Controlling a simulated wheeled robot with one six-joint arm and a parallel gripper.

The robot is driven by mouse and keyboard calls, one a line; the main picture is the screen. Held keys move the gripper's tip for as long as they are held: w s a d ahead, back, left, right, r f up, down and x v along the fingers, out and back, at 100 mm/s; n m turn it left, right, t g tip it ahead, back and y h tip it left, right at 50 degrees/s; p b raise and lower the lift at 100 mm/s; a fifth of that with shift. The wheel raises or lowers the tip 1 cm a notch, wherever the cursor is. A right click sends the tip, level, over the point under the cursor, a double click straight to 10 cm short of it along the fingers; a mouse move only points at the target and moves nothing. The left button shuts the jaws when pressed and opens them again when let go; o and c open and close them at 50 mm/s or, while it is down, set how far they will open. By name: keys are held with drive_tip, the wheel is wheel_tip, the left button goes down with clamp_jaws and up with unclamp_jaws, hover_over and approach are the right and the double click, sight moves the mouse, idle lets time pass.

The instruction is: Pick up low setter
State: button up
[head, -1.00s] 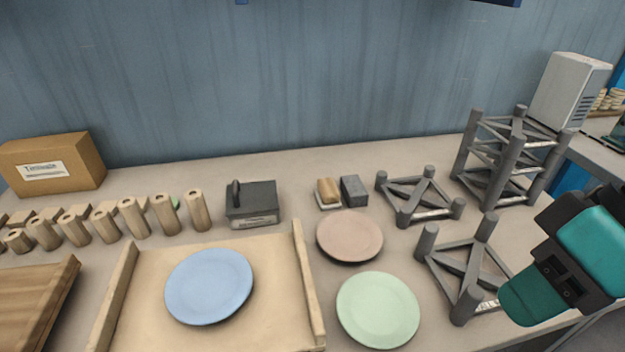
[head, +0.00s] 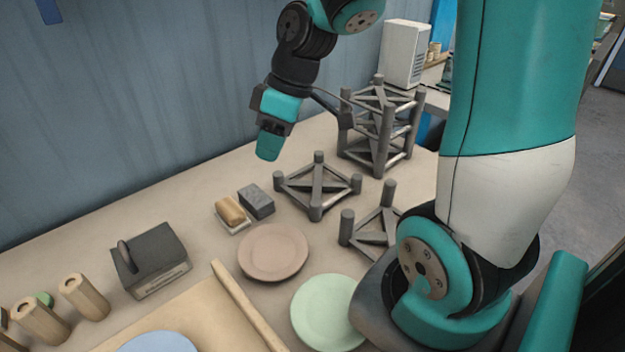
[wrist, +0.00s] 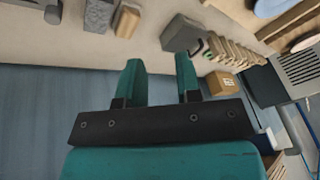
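The low setter (head: 318,187), a grey frame with short corner posts and crossed bars, stands on the table between the brown plate and the tall setter. My gripper (head: 268,148) hangs above the back of the table, up and left of the low setter in the head view and apart from it. In the wrist view my gripper (wrist: 160,80) has its two teal fingers spread, with nothing between them. A grey post end (wrist: 53,13) at the top left of the wrist view may belong to the low setter; I cannot tell.
A taller setter (head: 381,125) stands behind right, another setter (head: 372,232) in front, partly hidden by my arm. A sponge (head: 230,210), grey block (head: 257,202), brown plate (head: 273,252) and green plate (head: 325,312) lie nearby. The blue wall (head: 130,110) is close behind.

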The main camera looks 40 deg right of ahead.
drive_tip(key=w+d+f+t, duration=0.1)
drive_tip(key=w+d+f, duration=0.15)
drive_tip(key=d, duration=1.05)
drive_tip(key=p, duration=0.1)
approach(332, 183)
drive_tip(key=f, duration=0.1)
drive_tip(key=a+f+p, duration=0.1)
drive_tip(key=a+f, duration=0.1)
drive_tip(key=shift+w+a+n+t+h+p, duration=0.1)
drive_tip(key=shift+w+n+t+h+p, duration=0.2)
drive_tip(key=shift+n+t+p, duration=0.1)
drive_tip(key=shift+d+p+x, duration=0.15)
drive_tip(key=shift+p+x, duration=0.3)
drive_tip(key=shift+x, duration=1.1)
drive_tip(key=shift+d+p+x, duration=0.1)
drive_tip(key=shift+p+x, duration=0.3)
drive_tip(key=shift+x, duration=1.1)
drive_tip(key=shift+s+f, duration=0.15)
drive_tip(key=shift+s, duration=0.05)
clamp_jaws()
